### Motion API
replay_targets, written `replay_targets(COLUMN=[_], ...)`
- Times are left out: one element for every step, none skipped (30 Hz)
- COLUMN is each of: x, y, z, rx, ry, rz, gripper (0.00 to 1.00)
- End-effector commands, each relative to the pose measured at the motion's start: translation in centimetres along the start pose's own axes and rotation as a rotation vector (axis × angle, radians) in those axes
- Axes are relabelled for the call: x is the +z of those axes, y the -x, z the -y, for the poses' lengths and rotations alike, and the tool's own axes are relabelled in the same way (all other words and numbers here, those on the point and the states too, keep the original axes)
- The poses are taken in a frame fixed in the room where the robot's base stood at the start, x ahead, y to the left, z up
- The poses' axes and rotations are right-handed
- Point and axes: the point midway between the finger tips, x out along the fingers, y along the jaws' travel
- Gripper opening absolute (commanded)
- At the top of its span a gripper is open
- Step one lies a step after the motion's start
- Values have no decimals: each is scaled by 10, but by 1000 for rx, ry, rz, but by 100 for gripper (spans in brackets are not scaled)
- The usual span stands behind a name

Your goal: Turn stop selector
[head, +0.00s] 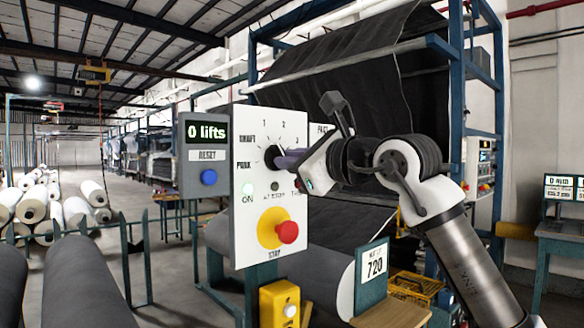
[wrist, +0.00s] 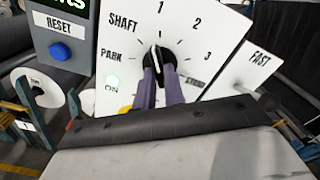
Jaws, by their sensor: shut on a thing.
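The black selector knob (head: 271,157) sits on the white control panel (head: 243,235). Dial marks around it read PARK, 1, 2 and 3, with SHAFT printed at upper left. In the wrist view the knob (wrist: 159,55) has a white pointer line directed up, about toward the 1. My gripper (head: 285,160) reaches in from the right in the head view. Its purple fingers (wrist: 163,82) are shut on the knob, one on each side, and hide its lower part. A small label below the knob, apparently "AT STOP", is partly readable in the head view.
Below the dial are a lit green ON lamp (head: 247,189) and a red stop button (head: 288,232) on yellow. A grey box with a blue RESET button (head: 209,177) reads "0 lifts". A FAST panel (wrist: 258,66) stands close at right. Grey rolls (head: 75,285) lie at left.

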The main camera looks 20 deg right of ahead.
Motion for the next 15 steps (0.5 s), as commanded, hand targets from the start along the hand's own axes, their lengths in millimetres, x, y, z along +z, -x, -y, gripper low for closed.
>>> replay_targets(x=[-3,-3,-3,-2,-2,-2,-2,-2,-3,-2,-2,-2,-3,-3,-2], y=[0,0,0,0,0,0,0,0,0,0,0,0,0,0,0], z=[-1,-1,-2,-2,-2,-2,-2,-2,-2,-2,-2,-2,-2,-2,-2], rx=[0,0,0,0,0,0,-1,-1,-1,0,0,-1,-1,-1,0], ry=[-44,-73,-111,-139,-167,-205,-234,-262,-301,-329,-357,-395,-423,-452,-489], rz=[-3,-3,-2,-2,-2,-2,-2,-2,-2,-3,-3,-3,-3,-3,-3], gripper=[0,0,0,0,0,0,0,0,0,0,0,0,0,0,0])
